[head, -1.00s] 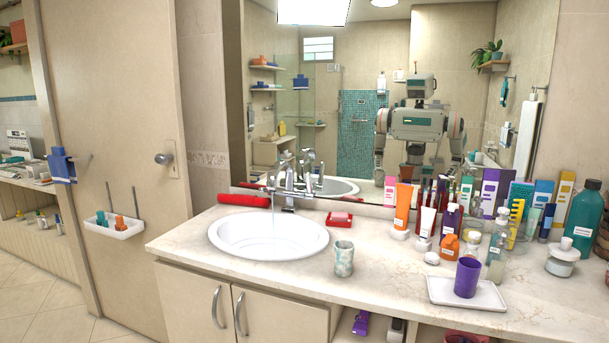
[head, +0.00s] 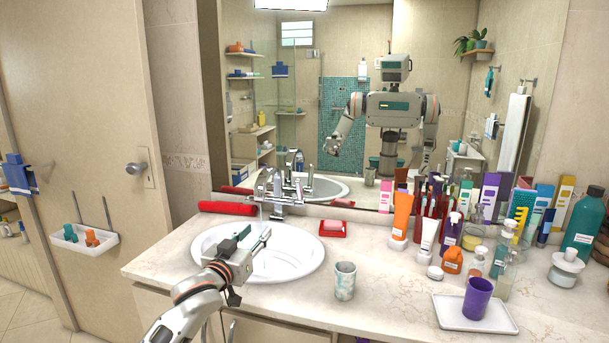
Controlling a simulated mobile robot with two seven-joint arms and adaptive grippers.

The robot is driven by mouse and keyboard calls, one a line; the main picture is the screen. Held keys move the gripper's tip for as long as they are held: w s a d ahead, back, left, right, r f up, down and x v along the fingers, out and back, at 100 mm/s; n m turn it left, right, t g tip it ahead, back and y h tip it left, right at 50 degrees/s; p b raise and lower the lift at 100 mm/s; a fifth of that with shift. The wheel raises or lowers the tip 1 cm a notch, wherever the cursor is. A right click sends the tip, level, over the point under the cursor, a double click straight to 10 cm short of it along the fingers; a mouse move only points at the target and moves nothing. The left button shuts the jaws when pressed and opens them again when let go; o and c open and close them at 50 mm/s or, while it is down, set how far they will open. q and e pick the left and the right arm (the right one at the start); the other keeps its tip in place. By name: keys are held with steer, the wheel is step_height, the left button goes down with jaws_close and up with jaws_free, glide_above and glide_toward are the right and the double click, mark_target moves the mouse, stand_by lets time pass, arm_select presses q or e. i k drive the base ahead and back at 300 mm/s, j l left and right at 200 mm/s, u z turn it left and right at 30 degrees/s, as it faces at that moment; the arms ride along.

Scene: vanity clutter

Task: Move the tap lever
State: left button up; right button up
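The chrome tap (head: 284,190) stands behind the white basin (head: 308,262), against the mirror. Its lever is small and hard to separate from the spout and the reflection. A thin stream of water seems to fall from the spout; its lower part is hidden. My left gripper (head: 255,235) is over the basin's front left part, in front of and below the tap and apart from it. Its two fingers look spread with nothing between them. My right gripper is not seen directly; only my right arm's reflection shows.
A red roll (head: 227,208) lies left of the tap, and a red soap dish (head: 333,229) right of the basin. A marbled cup (head: 345,281) stands at the front. A purple cup (head: 478,298) on a white tray (head: 447,312) and several bottles crowd the right.

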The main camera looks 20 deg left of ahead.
mark_target(299, 200)
steer(key=i+j, duration=0.1)
steer(key=i, duration=0.95)
